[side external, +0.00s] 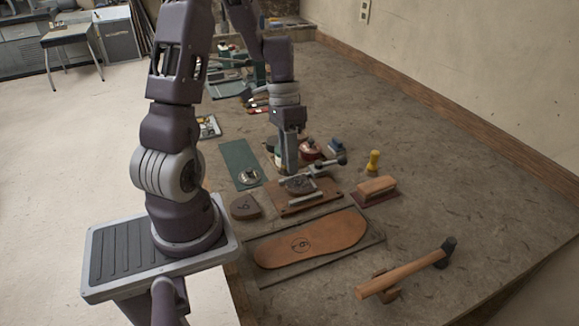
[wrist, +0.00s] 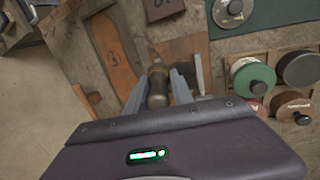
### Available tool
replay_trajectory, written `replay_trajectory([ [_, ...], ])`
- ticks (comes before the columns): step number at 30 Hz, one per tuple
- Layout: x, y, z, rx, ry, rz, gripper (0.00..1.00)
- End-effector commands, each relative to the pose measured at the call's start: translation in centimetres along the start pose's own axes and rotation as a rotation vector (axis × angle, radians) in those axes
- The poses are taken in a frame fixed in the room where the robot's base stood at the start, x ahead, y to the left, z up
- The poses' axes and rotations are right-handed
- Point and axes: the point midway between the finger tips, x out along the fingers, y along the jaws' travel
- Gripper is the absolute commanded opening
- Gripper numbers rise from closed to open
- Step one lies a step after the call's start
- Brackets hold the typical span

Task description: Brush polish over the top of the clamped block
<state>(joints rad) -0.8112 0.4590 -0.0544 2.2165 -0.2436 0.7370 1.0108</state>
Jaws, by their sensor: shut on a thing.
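The clamped block (side external: 299,186) is a dark brown piece held between grey clamp bars on a reddish-brown board (side external: 328,186). My gripper (side external: 288,170) points down just above and behind it in the side view; I cannot tell whether anything touches. In the wrist view my gripper (wrist: 160,78) is shut on a brush (wrist: 157,88) with a dark handle and a brassy collar. The brush tip points away from the wrist camera. In the wrist view the block is mostly hidden behind the brush and fingers. A pale clamp bar (wrist: 199,74) shows right of the fingers.
A tan leather sole (side external: 330,232) lies on a dark mat in front. A hammer (side external: 410,270) lies front right. Racked tins include a green one (wrist: 255,78).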

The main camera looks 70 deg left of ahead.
Motion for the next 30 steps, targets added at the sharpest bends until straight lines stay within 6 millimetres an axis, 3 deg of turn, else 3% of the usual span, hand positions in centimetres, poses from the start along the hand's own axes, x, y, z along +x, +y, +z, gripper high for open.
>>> replay_trajectory([
  [9,-2.2,0.7,0.1,-0.001,0.001,-0.001,0.00],
  [30,-2.3,0.7,0.1,-0.001,0.000,-0.001,0.00],
])
